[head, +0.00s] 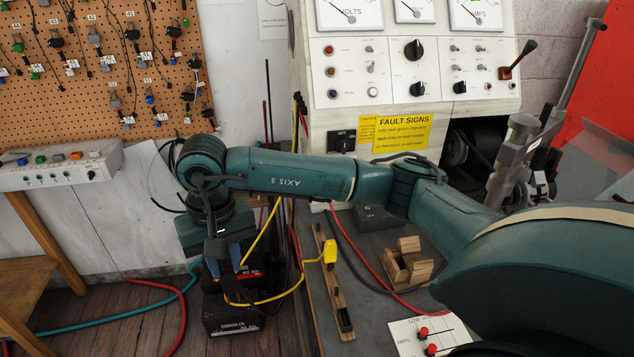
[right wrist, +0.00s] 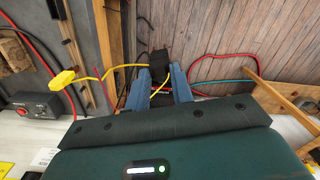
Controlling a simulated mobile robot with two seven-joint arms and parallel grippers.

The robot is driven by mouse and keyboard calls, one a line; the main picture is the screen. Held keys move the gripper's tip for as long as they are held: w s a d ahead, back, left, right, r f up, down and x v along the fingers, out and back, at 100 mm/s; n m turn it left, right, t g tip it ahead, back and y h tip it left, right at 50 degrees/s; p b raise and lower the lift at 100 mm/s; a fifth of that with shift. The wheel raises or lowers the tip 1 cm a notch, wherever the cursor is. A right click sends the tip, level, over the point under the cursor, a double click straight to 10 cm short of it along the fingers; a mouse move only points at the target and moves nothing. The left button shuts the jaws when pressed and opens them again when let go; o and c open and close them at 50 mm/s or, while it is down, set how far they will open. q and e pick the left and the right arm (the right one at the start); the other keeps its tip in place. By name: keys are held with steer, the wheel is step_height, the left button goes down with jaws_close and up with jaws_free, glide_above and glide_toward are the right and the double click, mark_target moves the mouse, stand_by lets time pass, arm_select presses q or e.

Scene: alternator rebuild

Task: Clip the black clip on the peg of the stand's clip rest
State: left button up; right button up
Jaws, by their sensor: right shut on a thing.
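My right gripper (head: 226,262) points down beside the bench, in front of a dark battery. In the right wrist view its two blue fingers (right wrist: 158,88) are shut on a small black piece (right wrist: 160,62), which looks like the black clip. In the head view the clip blends into the dark battery behind it. A yellow clip or plug (head: 330,251) with a yellow cable sits by a narrow wooden strip (head: 334,282) on the bench; it also shows in the right wrist view (right wrist: 62,79). I cannot pick out the peg of the clip rest for certain. My left gripper is out of view.
The battery (head: 232,318) stands on the wooden floor. Yellow, red and teal cables run around it. A wooden block (head: 407,264) and a white card with red knobs (head: 432,335) lie on the bench. The test panel (head: 405,75) rises behind my right arm.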

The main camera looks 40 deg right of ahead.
steer(key=w+d+r+m, duration=0.1)
steer(key=w+d+m, duration=0.1)
steer(key=d, duration=1.1)
steer(key=w+d+r+m, duration=0.1)
steer(key=d+m, duration=0.1)
steer(key=d, duration=1)
arm_select(q)
steer(key=b, duration=0.3)
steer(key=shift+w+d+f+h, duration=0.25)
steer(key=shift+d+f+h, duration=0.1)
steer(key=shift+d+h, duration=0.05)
arm_select(e)
steer(key=f, duration=0.5)
steer(key=shift+w+f, duration=0.1)
steer(key=shift+w, duration=0.1)
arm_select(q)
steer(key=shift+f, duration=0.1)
arm_select(e)
steer(key=shift+f, duration=0.1)
steer(key=shift+f+b, duration=0.95)
steer(key=shift+f, duration=0.15)
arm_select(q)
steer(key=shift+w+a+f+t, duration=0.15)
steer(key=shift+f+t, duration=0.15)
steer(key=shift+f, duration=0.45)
